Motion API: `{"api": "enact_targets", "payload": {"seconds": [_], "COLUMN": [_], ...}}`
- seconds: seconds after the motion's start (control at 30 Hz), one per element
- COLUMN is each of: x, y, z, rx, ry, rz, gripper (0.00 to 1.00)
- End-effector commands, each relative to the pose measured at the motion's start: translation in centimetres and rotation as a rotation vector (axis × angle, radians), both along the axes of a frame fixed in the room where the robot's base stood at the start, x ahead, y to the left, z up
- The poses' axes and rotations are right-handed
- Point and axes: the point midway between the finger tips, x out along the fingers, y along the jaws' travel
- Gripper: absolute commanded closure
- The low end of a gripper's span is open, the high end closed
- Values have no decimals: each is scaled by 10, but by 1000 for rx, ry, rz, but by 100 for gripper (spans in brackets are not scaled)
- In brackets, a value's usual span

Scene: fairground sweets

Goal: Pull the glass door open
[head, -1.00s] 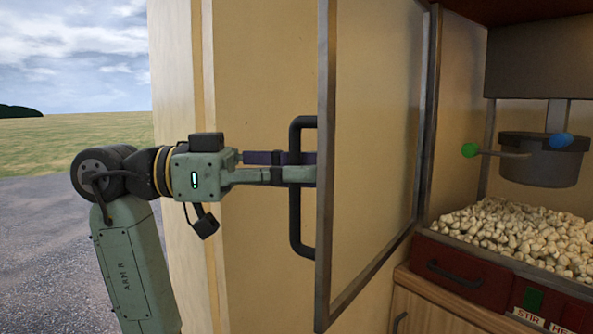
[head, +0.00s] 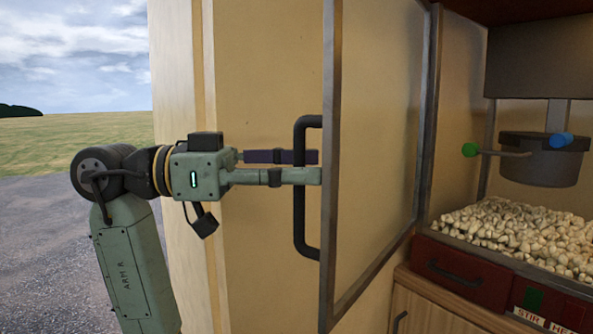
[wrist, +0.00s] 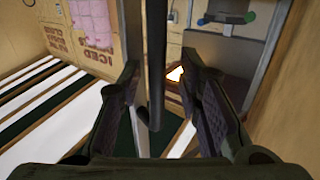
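The glass door (head: 331,220) has a grey metal frame and stands swung out from the cabinet in the head view. Its black bar handle (head: 300,225) is upright on the door's left side. My gripper (head: 320,167) reaches in from the left at the handle's mid-height, with its fingertips near the door frame. In the wrist view the handle (wrist: 155,60) runs between the two fingers of my gripper (wrist: 160,85), with a gap on each side. The fingers are apart and not closed on the bar.
Inside the cabinet at right is a heap of popcorn (head: 520,235) under a grey kettle (head: 540,160) with green and blue knobs. A red drawer front (head: 460,272) lies below. The cream side wall (head: 260,80) is behind my gripper. Open ground lies at left.

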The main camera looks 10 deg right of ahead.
Motion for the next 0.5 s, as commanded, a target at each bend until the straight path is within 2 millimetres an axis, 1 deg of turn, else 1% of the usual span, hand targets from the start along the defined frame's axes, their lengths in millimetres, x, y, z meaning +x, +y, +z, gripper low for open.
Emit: {"api": "enact_targets", "payload": {"seconds": [0.07,0.17,0.4,0.5], "x": [1,4,14,17], "y": [5,19,70,88], "z": [0,1,1,1], "rx": [-1,-1,-2,-1], "ry": [0,1,1,0], "rz": [1,3,3,2], "gripper": [68,68,68,68]}}
